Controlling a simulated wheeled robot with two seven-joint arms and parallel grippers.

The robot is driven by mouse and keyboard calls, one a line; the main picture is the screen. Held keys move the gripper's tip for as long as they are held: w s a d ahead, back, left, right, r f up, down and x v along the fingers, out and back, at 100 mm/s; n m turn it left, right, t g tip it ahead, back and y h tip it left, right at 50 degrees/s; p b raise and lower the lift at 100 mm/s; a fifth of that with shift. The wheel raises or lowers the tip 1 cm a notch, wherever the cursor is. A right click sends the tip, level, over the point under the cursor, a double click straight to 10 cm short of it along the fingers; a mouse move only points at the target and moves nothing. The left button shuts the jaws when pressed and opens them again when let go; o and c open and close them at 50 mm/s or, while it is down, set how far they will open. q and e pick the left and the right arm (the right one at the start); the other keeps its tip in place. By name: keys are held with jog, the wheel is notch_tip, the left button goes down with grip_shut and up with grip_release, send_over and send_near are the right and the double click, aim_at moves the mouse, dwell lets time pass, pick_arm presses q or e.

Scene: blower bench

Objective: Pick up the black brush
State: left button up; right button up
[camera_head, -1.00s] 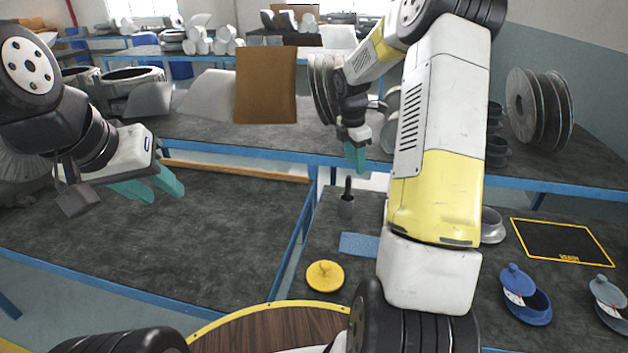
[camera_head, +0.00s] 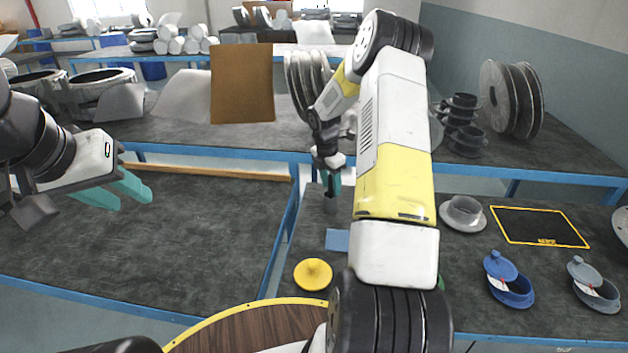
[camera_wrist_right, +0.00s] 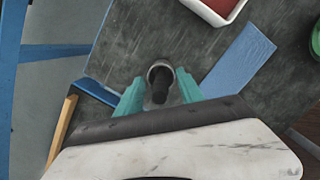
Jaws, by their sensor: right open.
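The black brush (camera_wrist_right: 160,92) stands handle-up in a small grey cup (camera_head: 330,204) on the right-hand bench. The cup's rim also shows in the right wrist view (camera_wrist_right: 158,66). My right gripper (camera_wrist_right: 159,90) is open, with one teal finger on each side of the brush handle. Whether either finger touches it I cannot tell. In the head view the right gripper (camera_head: 331,181) is just above the cup and hides the brush. My left gripper (camera_head: 125,193) is open and empty over the left bench.
A blue strip (camera_wrist_right: 239,58) and a red-and-white tray (camera_wrist_right: 215,8) lie near the cup. A yellow knobbed lid (camera_head: 312,275) is closer to me. The left bench top (camera_head: 200,225) is clear.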

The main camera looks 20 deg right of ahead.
grip_shut()
jog(key=shift+r, duration=0.2)
notch_tip(320, 180, up, 10)
jog(key=shift+f, duration=0.1)
dwell(0.4)
